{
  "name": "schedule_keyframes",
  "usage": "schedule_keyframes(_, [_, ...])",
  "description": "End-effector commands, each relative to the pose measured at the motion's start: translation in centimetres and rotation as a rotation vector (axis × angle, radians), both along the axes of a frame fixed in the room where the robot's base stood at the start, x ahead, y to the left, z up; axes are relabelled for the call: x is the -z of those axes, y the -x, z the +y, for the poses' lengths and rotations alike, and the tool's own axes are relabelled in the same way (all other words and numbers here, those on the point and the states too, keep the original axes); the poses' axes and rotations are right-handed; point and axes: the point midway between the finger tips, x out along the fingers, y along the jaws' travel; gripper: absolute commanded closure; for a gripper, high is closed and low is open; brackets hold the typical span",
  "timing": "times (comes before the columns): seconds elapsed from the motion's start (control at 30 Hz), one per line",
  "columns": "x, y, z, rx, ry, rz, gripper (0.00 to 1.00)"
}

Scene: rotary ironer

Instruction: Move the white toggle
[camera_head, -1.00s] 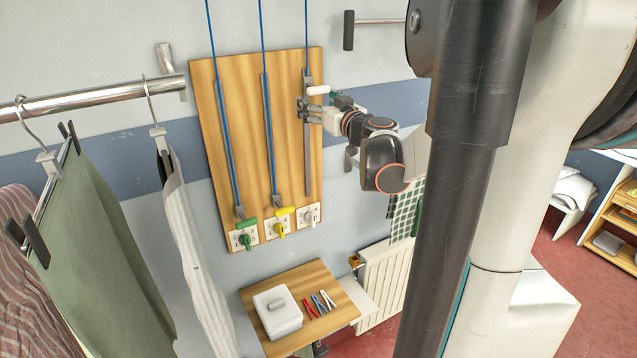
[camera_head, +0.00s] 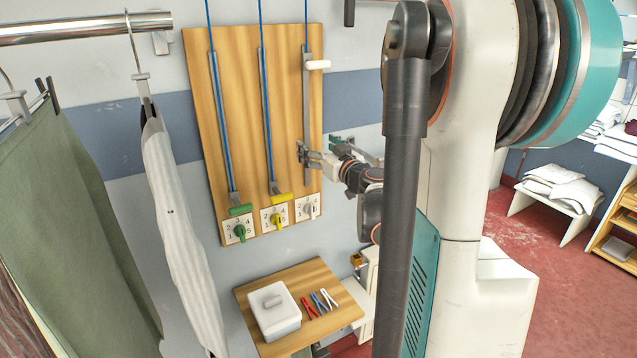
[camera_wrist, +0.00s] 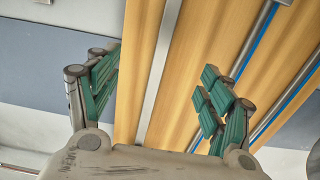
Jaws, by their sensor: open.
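A white bar-shaped toggle (camera_head: 317,64) sits near the top of the grey right-hand rail (camera_head: 306,110) on the wooden board. A white knob (camera_head: 310,210) sits on the numbered plate below that rail. My gripper (camera_head: 303,156) is beside the lower half of the rail, well below the toggle and above the knob. In the wrist view my gripper (camera_wrist: 162,80) is open and empty, its green-padded fingers spread with the board and a grey rail (camera_wrist: 158,75) behind the gap. The white toggle is not seen in the wrist view. Contact with the rail cannot be told.
The wooden board (camera_head: 235,120) also bears a green toggle (camera_head: 240,210) and a yellow toggle (camera_head: 282,197) low on blue-corded rails. A small table (camera_head: 328,285) with a white box (camera_head: 273,311) and pegs stands below. Hanging cloths (camera_head: 175,210) are at the left.

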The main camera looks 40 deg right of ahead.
Motion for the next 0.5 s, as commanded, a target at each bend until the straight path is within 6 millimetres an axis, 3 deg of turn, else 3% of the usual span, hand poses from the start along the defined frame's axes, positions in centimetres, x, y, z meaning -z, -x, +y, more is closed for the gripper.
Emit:
schedule_keyframes(0.03, [1.5,0.0,0.0,0.0,0.0,0.0,0.27])
schedule_keyframes(0.2, [4.3,0.0,0.0,0.0,0.0,0.0,0.27])
schedule_keyframes(0.5, [7.1,0.0,0.0,0.0,0.0,0.0,0.27])
